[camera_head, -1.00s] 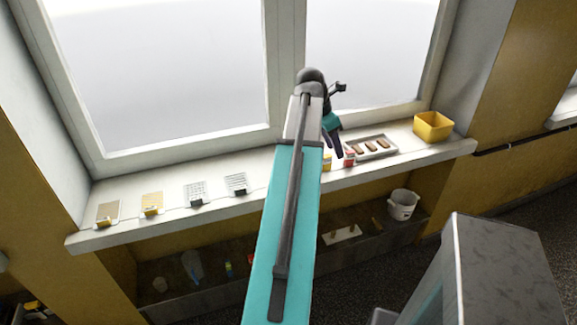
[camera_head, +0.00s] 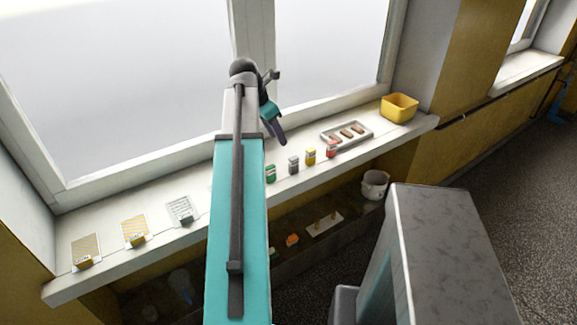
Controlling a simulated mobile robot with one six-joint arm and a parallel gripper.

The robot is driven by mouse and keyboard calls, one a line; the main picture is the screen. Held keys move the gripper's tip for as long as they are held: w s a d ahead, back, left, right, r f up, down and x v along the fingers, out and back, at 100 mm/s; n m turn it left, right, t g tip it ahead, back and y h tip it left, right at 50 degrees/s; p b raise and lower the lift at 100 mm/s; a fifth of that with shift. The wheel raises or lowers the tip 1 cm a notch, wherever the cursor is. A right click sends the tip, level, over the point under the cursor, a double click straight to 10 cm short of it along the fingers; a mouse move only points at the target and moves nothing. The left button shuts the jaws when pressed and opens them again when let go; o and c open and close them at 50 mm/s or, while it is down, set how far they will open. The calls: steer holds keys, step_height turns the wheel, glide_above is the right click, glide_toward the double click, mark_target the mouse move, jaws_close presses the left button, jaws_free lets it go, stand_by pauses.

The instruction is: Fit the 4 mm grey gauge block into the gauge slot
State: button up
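The grey gauge block (camera_head: 293,164) stands on the windowsill in a row with a green block (camera_head: 270,173), a yellow block (camera_head: 311,156) and a red block (camera_head: 332,149). Its markings are too small to read. My gripper (camera_head: 279,136) is above the sill, left of and above the grey block in the picture, and apart from it. Its dark fingers point down to the right, seen edge-on, and any gap between them cannot be made out. Nothing shows held in it. I cannot make out the gauge slot; my arm covers part of the sill.
A tray (camera_head: 364,137) with brown bars and a yellow tub (camera_head: 399,108) stand at the sill's right. Three mesh cards with small blocks, including a yellow one (camera_head: 134,226), lie at left. Below is a shelf with a white bucket (camera_head: 374,186). The window rises behind.

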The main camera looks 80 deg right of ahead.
steer(key=shift+w, duration=0.15)
steer(key=p, duration=0.2)
glide_above(290, 162)
steer(key=w+a, duration=0.2)
step_height(290, 162, down, 8)
steer(key=shift+d, duration=0.2)
steer(key=shift+f, duration=0.1)
steer(key=shift+p+x, duration=0.85)
steer(key=shift+x, duration=1.65)
jaws_close()
